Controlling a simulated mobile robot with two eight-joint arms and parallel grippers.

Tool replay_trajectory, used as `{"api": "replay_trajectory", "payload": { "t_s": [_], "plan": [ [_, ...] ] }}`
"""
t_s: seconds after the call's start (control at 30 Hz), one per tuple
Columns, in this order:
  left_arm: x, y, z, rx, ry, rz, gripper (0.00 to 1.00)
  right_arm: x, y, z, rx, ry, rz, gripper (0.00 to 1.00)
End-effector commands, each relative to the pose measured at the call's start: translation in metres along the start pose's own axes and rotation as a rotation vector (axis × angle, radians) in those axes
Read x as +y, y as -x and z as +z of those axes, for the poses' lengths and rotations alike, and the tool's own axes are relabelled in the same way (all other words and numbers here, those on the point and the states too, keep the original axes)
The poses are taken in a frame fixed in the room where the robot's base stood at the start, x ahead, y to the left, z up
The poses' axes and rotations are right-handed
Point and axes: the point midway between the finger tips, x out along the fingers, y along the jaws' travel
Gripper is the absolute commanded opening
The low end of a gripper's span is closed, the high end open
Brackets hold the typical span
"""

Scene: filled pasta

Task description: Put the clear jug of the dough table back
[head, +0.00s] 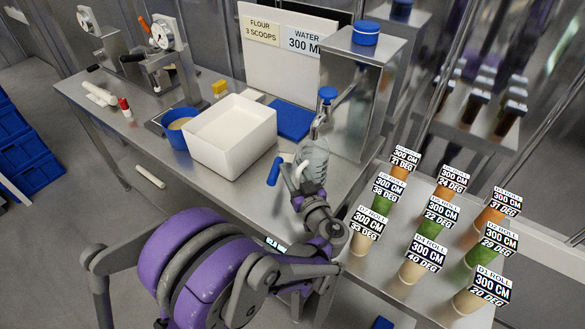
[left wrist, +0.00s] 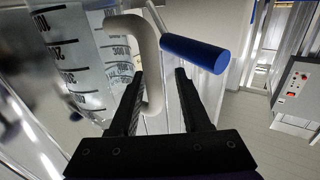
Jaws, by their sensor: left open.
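The clear jug (head: 313,153), with dark measuring marks, is upright at the right end of the steel dough table (head: 235,190), below the tap of the steel dispenser. In the left wrist view the jug (left wrist: 85,62) fills the upper left, and its pale handle (left wrist: 149,62) hangs between my fingers. My left gripper (head: 303,177) is at the jug's handle side. In the left wrist view the left gripper (left wrist: 158,78) is open, a finger on each side of the handle. My arm hides the jug's base. My right gripper is not in view.
A blue bar (head: 273,172), also in the left wrist view (left wrist: 195,53), sticks out close to the handle. The dispenser (head: 358,95) stands behind the jug. A white tub (head: 230,150) and blue bowl (head: 178,137) are left. Several labelled cups crowd the right table (head: 340,275).

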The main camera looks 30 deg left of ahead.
Motion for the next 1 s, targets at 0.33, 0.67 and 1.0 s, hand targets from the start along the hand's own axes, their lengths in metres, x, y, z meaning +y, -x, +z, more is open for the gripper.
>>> {"api": "replay_trajectory", "payload": {
  "t_s": [0.33, 0.67, 1.0],
  "plan": [
    [0.001, 0.067, 0.001, -0.002, 0.001, 0.006, 0.47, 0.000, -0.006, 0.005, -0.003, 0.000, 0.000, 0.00],
    [0.000, 0.103, 0.001, -0.001, 0.000, 0.001, 0.47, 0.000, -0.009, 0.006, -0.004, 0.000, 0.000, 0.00],
    [0.000, 0.104, 0.000, 0.000, 0.000, 0.000, 0.47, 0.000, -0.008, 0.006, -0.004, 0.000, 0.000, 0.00]
  ]
}}
